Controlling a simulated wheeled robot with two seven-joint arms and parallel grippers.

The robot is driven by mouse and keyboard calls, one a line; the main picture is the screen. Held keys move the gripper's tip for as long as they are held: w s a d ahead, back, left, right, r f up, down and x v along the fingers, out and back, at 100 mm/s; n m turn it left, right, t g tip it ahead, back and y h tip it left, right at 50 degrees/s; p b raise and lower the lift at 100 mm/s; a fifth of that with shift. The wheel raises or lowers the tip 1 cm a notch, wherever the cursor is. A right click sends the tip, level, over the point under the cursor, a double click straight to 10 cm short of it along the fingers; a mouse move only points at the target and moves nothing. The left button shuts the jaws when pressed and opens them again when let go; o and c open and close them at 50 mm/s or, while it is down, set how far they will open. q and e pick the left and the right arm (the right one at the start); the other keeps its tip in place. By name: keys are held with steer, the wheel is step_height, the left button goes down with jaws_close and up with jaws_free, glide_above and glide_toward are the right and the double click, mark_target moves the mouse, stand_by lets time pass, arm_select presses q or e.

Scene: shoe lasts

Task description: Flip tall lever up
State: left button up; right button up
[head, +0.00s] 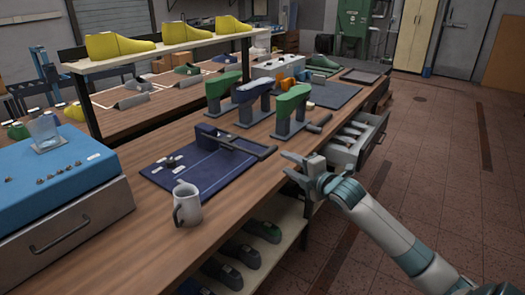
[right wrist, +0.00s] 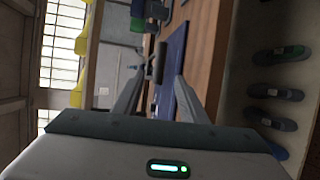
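A dark lever (head: 248,149) with a black grip lies low across a dark blue mat, reaching right from a blue block (head: 213,136). A second dark handle (head: 319,123) sticks out near the green lasts. I cannot tell which is the tall lever. My right gripper (head: 290,166) is open and empty at the table's front edge, right of and apart from the first lever's grip. In the right wrist view, a dark cylindrical grip (right wrist: 160,62) shows beyond and between the open fingers (right wrist: 159,80). My left gripper is not in view.
A white mug (head: 187,205) stands on the table's front edge, near the blue mat (head: 180,178). Green and blue lasts on stands (head: 290,112) are behind. An open drawer (head: 357,148) juts out at right. A blue-topped case (head: 60,190) fills the left.

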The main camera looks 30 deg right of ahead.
mark_target(270, 154)
steer(key=w, duration=0.4)
steer(key=w+f+p, duration=0.1)
steer(key=w, duration=0.3)
steer(key=w+f, duration=0.1)
steer(key=w, duration=0.2)
steer(key=w+p, duration=0.1)
steer(key=w, duration=0.2)
steer(key=shift+w+f, duration=0.45)
steer(key=shift+w, duration=0.5)
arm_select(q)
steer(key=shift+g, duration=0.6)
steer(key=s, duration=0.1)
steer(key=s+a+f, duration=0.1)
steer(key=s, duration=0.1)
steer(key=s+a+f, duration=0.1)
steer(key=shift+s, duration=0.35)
arm_select(e)
jaws_close()
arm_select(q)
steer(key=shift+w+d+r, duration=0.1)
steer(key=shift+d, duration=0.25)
arm_select(e)
steer(key=shift+f, duration=0.1)
